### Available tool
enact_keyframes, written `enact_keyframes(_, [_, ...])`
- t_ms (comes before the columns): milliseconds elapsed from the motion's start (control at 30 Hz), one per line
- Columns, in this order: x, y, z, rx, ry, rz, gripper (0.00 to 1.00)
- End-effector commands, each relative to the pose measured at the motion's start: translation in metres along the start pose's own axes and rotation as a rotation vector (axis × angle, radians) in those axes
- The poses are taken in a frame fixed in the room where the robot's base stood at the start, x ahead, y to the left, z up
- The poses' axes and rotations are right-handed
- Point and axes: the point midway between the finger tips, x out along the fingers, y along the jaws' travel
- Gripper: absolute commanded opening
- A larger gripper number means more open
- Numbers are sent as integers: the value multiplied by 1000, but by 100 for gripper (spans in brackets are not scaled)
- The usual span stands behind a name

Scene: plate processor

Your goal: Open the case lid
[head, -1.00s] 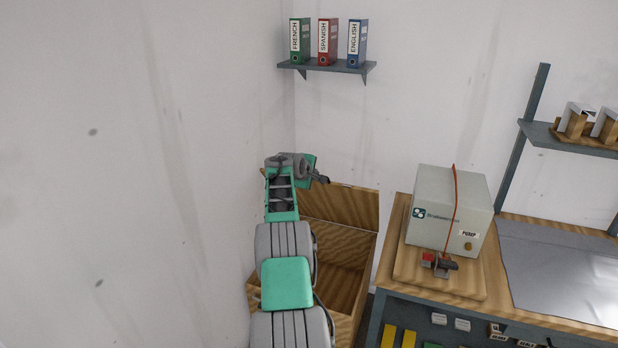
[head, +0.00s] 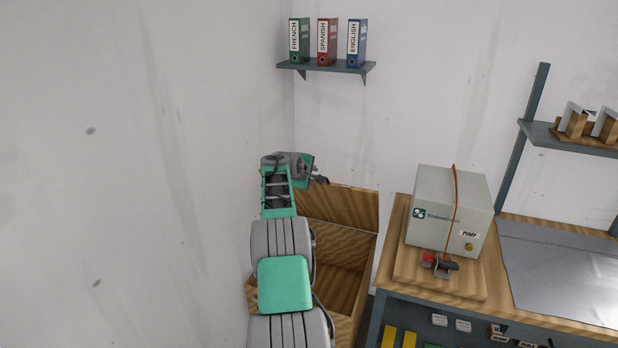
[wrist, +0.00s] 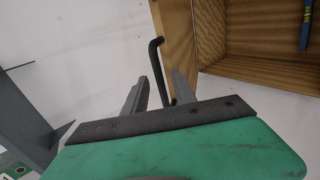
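The wooden case (head: 350,285) stands on the floor left of the workbench, its inside visible from above. Its lid (head: 345,208) is raised, standing up at the back; the lid also shows in the wrist view (wrist: 178,40). A dark bent handle (wrist: 155,52) is at the lid's edge in the wrist view. My gripper (head: 322,180) is at the lid's upper left corner in the head view. In the wrist view, the fingers of my gripper (wrist: 160,85) are apart, with the handle between them and no clear grip on it. A blue object (wrist: 306,25) shows against the wood.
The workbench (head: 390,270) with a pump box (head: 450,205) is close on the right. A wall shelf (head: 325,67) with three binders is above the case, and its grey underside shows in the wrist view (wrist: 28,115). The wall is close on the left.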

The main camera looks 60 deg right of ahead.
Motion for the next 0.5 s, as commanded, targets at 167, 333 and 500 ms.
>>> enact_keyframes(167, [-30,-2,0,0,1,1,33])
enact_keyframes(333, [-54,-3,0,-1,0,-1,33])
enact_keyframes(500, [-61,-2,0,-1,-1,-2,33])
